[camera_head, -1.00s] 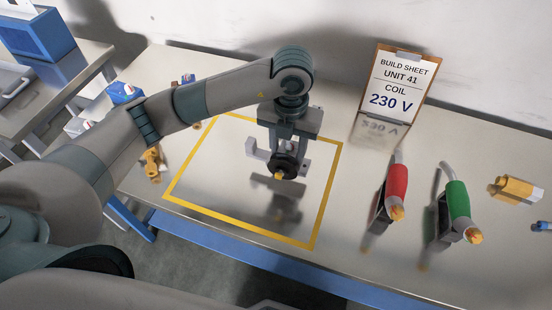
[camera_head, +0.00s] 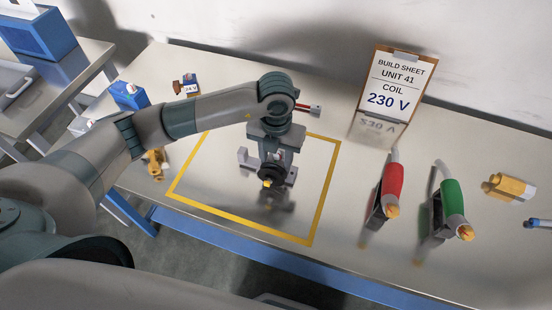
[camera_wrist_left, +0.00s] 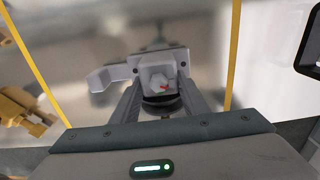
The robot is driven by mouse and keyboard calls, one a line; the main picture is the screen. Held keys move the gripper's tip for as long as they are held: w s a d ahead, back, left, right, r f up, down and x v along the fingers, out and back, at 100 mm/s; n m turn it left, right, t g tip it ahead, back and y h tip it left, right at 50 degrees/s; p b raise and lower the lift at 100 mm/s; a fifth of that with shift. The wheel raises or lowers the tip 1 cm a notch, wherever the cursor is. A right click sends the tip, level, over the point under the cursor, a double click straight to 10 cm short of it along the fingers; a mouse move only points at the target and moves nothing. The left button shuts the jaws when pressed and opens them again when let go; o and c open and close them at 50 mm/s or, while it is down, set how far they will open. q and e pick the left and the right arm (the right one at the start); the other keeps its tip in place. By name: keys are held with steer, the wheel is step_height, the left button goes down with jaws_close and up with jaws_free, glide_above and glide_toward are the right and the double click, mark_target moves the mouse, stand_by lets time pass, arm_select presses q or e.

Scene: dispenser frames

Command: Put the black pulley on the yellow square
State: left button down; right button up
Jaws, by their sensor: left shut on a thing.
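The black pulley (camera_head: 270,173) is a dark round wheel with an orange tip in the head view. My left gripper (camera_head: 272,162) is shut on it. A grey L-shaped bracket (camera_head: 244,158) sticks out to the left beside the pulley; in the left wrist view the bracket (camera_wrist_left: 100,79) lies just beyond the fingers, and the pulley (camera_wrist_left: 161,106) is partly hidden between them. The pulley hangs over the inside of the yellow square (camera_head: 323,195), a taped outline on the table. Its reflection lies just below; whether it touches the table I cannot tell. My right gripper is not in view.
A red-handled tool (camera_head: 391,190) and a green-handled tool (camera_head: 455,208) stand right of the square. The build sheet (camera_head: 394,86) reads "COIL 230 V". Yellow parts (camera_head: 154,163) lie left of the square. The square's front inside is clear.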

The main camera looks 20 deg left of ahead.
arm_select(q)
steer(key=shift+f, duration=0.25)
steer(key=shift+f, duration=0.1)
steer(key=shift+f, duration=0.1)
steer(key=c, duration=1)
jaws_free()
steer(key=shift+c, duration=0.2)
steer(key=shift+r, duration=0.25)
